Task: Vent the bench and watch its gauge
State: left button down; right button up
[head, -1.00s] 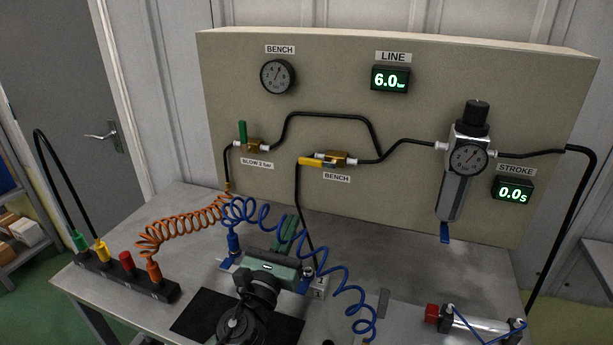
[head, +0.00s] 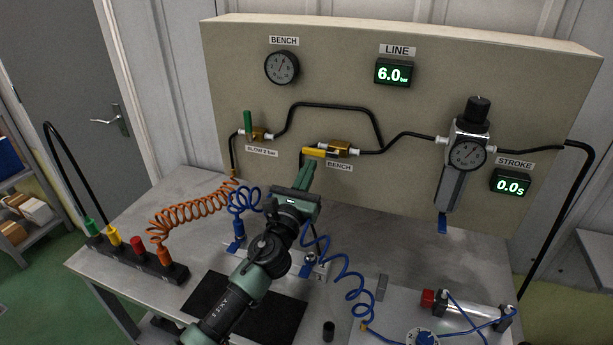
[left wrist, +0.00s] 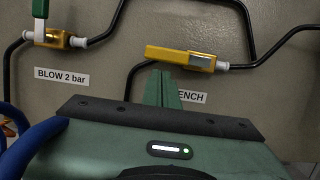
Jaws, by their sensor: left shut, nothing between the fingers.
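The bench valve (head: 339,149) is brass, on the beige panel above the BENCH label. Its yellow handle (head: 314,152) lies level, pointing left; it also shows in the left wrist view (left wrist: 168,53). My left gripper (head: 306,172) is shut and empty, its green fingertips just below the yellow handle. In the left wrist view the fingertips (left wrist: 161,78) overlap the label's left end; I cannot tell whether they touch the handle. The round bench gauge (head: 281,68) hangs at the panel's upper left; its needle is too small to read exactly. My right gripper is out of view.
The LINE display (head: 393,73) reads 6.0 and the STROKE display (head: 510,184) 0.0 s. A regulator (head: 466,150) is at right. Coiled blue (head: 340,268) and orange (head: 187,212) hoses cross the table.

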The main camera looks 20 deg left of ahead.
pick_arm(q)
jog(key=shift+r, duration=0.35)
